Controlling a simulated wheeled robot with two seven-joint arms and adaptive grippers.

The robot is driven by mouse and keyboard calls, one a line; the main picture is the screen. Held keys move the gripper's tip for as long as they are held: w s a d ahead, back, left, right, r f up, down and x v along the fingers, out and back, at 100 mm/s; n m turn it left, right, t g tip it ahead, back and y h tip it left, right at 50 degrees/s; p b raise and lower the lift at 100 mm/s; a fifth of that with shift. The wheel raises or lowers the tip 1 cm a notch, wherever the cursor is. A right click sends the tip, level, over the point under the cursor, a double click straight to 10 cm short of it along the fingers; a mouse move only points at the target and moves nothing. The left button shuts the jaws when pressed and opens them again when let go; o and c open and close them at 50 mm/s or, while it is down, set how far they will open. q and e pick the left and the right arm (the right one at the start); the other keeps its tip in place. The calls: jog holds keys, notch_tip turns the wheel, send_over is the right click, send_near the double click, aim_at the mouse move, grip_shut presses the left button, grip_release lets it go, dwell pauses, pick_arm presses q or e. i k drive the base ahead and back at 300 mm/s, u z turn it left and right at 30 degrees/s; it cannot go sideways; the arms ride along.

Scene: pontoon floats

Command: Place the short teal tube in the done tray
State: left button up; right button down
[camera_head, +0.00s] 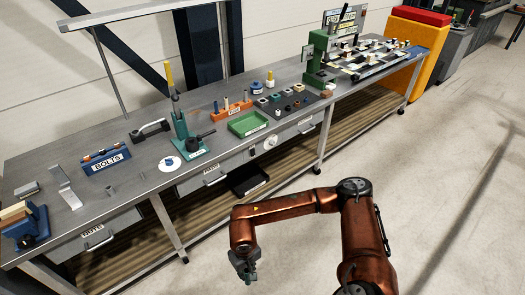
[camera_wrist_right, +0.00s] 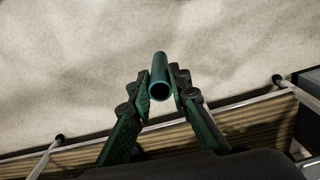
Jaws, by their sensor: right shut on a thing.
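A short teal tube (camera_wrist_right: 160,70) is between the fingertips of my right gripper (camera_wrist_right: 164,88) in the right wrist view, its open end facing the camera. My right gripper is shut on it. In the head view my right gripper (camera_head: 245,268) hangs over the floor in front of the bench, and the tube cannot be made out there. A shallow green tray (camera_head: 233,127) with a small label too small to read lies on the bench near its front edge, and looks empty. The gripper is well apart from it, nearer the camera. My left gripper is not in view.
A teal stand (camera_head: 193,146) and white disc (camera_head: 170,163) are left of the tray. An orange rack (camera_head: 233,112) is behind it, and a dark mat (camera_head: 298,108) with several small parts is at right. A black bin (camera_head: 249,180) is below.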

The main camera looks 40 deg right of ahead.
aim_at(244, 128)
jog(key=z, duration=0.75)
jog(key=i, duration=0.65)
jog(key=z, duration=0.95)
jog(key=i, duration=1.45)
jog(key=u, duration=0.65)
